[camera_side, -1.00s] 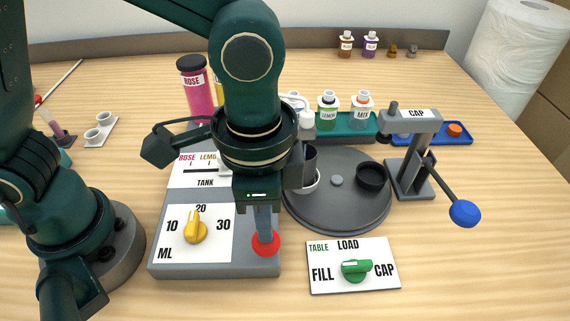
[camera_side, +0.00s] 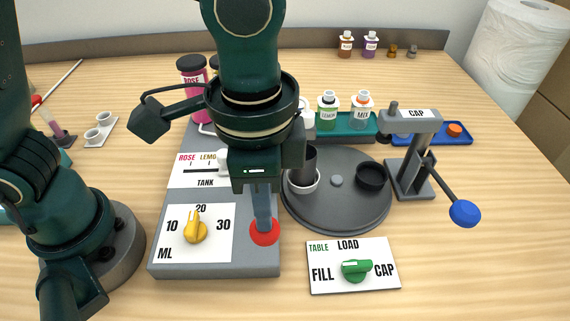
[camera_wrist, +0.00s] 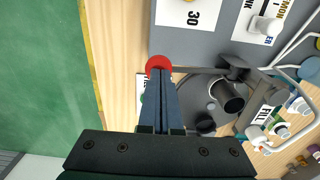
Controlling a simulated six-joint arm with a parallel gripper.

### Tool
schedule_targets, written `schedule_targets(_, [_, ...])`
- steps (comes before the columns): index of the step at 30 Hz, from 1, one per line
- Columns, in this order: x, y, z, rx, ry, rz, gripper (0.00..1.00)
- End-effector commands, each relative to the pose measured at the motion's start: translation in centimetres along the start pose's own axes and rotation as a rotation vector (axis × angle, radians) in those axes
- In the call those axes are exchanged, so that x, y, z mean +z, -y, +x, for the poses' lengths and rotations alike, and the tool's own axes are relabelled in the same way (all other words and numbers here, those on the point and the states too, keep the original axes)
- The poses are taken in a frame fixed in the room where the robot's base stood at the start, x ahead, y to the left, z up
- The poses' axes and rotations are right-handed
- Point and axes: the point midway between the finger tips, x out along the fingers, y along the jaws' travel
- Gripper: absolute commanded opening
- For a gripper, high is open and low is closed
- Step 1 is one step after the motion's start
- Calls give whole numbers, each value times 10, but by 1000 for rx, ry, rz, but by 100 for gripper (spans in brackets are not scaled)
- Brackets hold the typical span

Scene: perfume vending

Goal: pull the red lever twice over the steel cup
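The red lever's ball knob (camera_side: 264,232) is at the front right of the grey dispenser base. My gripper (camera_side: 263,222) points down at it, and its fingers overlap the knob. In the wrist view my fingers (camera_wrist: 159,78) lie side by side, shut, with their tips against the red knob (camera_wrist: 158,63). I see no gap between them; the knob shows beyond the tips, not clearly between them. The steel cup, a dark grey cylinder (camera_side: 306,161), stands in a pale ring on the turntable, partly behind my gripper. The cup also shows in the wrist view (camera_wrist: 229,98).
The round grey turntable (camera_side: 337,215) also carries an empty black holder (camera_side: 371,175). A yellow dial (camera_side: 196,230) is left of the lever, and a green-knob panel (camera_side: 350,284) is right. The cap press (camera_side: 408,165) has a blue-balled handle. Free table lies at front right.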

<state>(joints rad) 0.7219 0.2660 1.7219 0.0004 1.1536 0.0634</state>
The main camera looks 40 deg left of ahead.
Motion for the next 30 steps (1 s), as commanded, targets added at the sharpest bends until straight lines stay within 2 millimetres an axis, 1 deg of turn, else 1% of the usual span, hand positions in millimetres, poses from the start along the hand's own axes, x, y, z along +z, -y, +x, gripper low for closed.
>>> schedule_targets(19, [0,0,-50,0,-2,0,0])
schedule_targets(24, [0,0,-56,0,0,0,0])
schedule_targets(30, [0,0,-57,0,0,0,0])
